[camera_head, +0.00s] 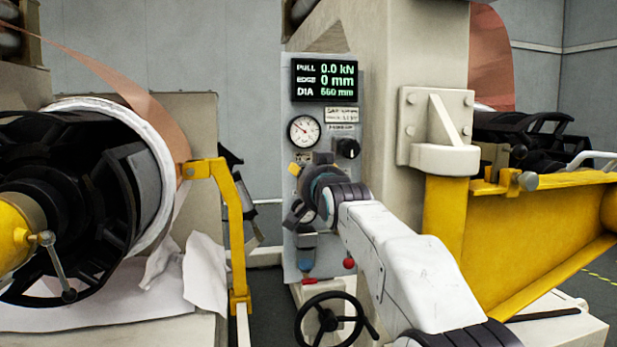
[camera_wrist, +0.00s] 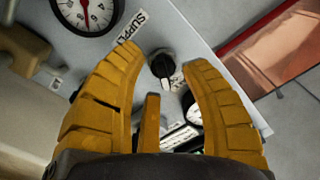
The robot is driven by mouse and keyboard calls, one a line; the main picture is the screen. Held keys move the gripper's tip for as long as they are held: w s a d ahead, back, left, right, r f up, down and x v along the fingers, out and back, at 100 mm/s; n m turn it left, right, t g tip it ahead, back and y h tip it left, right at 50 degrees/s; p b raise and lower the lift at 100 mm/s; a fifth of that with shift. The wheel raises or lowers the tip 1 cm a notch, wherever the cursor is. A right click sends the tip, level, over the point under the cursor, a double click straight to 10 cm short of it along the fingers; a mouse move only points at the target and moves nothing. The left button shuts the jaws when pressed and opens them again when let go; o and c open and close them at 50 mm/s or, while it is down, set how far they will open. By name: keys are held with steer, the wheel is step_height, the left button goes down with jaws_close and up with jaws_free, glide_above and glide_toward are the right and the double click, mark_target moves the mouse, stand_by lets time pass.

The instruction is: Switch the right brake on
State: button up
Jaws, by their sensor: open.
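The control panel (camera_head: 355,90) stands in the middle of the head view. A black rotary knob (camera_head: 347,148) sits on it, right of a round white gauge (camera_head: 304,131). My gripper (camera_head: 301,190) is in front of the panel, below the gauge, and hides part of it. In the wrist view my yellow fingers are spread open (camera_wrist: 165,58) with nothing held. A black knob with a pale pointer (camera_wrist: 162,65) shows between the fingertips, apart from them. I cannot tell whether it is the same knob. No readable label marks the right brake.
A display (camera_head: 324,80) reads 0.0 kN. A red knob (camera_head: 348,262) and a black handwheel (camera_head: 332,320) are low on the panel side. A yellow bracket (camera_head: 232,215) and the copper reel are left; a yellow beam (camera_head: 530,245) is right.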

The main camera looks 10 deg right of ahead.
steer(key=shift+w, duration=0.2)
steer(key=shift+c, duration=0.3)
jaws_close()
